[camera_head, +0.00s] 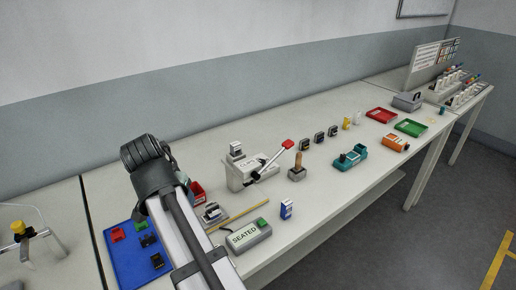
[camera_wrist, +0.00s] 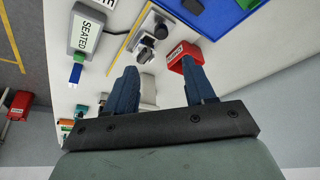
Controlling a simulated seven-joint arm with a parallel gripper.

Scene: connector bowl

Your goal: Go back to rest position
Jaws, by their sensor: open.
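My gripper (camera_wrist: 160,85) shows in the wrist view with its two blue fingers apart and nothing held between them. It is above the white bench; a pale grey block (camera_wrist: 148,91) shows beyond the gap, clear of any grip. The red bin (camera_wrist: 184,55) appears close to the right finger in the picture; whether they touch I cannot tell. In the head view my arm rises from the bottom, and its dark wrist hides the gripper's fingers. The red bin (camera_head: 198,192) shows just right of the arm there.
A grey fixture (camera_head: 213,214), a box marked SEATED (camera_head: 246,238), a blue mat (camera_head: 121,264) with small parts, and a lever press (camera_head: 240,174) with a red handle surround the arm. Teal and orange devices and trays stand farther right. Bare bench lies along the front.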

